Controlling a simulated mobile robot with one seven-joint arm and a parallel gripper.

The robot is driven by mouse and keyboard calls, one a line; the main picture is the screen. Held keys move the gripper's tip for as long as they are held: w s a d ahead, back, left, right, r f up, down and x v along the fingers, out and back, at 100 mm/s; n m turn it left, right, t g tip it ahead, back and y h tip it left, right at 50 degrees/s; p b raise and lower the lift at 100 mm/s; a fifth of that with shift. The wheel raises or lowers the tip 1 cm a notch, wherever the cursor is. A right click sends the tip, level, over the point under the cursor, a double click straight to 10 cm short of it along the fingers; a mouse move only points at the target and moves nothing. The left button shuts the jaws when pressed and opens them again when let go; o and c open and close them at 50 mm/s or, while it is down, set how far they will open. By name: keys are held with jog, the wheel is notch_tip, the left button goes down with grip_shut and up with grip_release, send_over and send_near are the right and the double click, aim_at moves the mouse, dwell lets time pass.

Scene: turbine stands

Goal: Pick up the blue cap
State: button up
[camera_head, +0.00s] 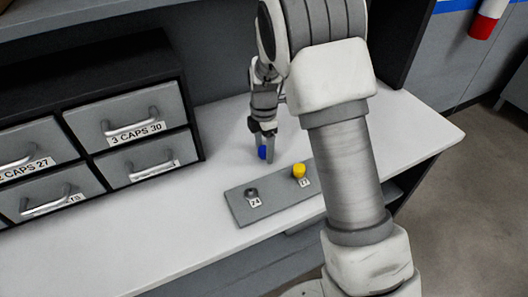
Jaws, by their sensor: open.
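The blue cap (262,152) stands on the white worktop, behind the grey plate. My gripper (264,146) points down right at the cap, with its fingers hiding part of it. The jaws are open; the fingers appear to be beside or around the cap, but I cannot tell whether they touch it.
A grey plate (240,211) lies in front, bearing a yellow cap (299,171) and a dark fitting (252,193) with number labels. A drawer cabinet (130,115) stands at the left. The white worktop (150,235) is clear at the front left.

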grip_shut()
dwell(0.3)
dwell(1.1)
